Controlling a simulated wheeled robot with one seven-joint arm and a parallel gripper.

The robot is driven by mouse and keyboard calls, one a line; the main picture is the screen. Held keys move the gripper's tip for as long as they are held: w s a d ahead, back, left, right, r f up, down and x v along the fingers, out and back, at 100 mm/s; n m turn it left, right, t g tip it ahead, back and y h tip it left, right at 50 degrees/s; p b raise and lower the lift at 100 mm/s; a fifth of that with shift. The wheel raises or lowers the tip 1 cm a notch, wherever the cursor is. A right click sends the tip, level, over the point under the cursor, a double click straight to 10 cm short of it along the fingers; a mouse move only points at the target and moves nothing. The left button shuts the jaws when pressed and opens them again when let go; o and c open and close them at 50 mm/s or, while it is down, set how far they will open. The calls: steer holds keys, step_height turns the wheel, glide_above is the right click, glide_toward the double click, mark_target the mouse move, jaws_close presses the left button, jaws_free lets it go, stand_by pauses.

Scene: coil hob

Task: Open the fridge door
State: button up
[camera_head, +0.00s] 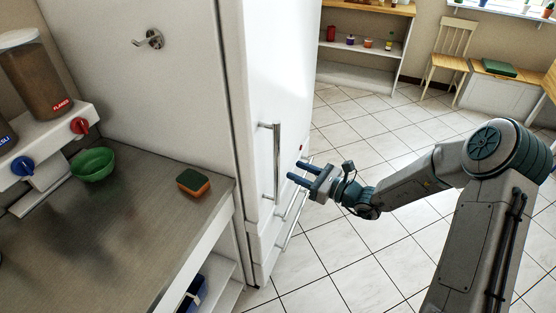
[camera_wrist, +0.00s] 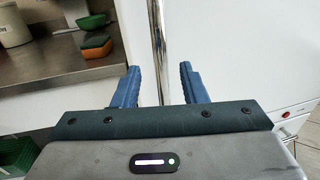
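The white fridge (camera_head: 275,80) stands left of centre in the head view, and its door looks shut. A vertical metal door handle (camera_head: 277,165) is on its front face. My gripper (camera_head: 296,170) is just to the right of the handle, pointing at the fridge. In the wrist view my gripper (camera_wrist: 160,85) has its two blue fingers apart. The handle (camera_wrist: 158,45) runs down between the fingers in that picture, and neither finger appears to touch it. How deep the handle sits between the fingertips is hard to tell.
A counter (camera_head: 130,200) left of the fridge carries a green bowl (camera_head: 93,164), a sponge (camera_head: 193,182) and cereal dispensers (camera_head: 40,85). A lower handle (camera_head: 292,222) is below the door. Tiled floor (camera_head: 340,245) is open to the right. A chair (camera_head: 448,60) stands far back.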

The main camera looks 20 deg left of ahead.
mark_target(277, 162)
steer(key=p+x, duration=0.1)
steer(key=x, duration=0.7)
steer(key=shift+c, duration=0.3)
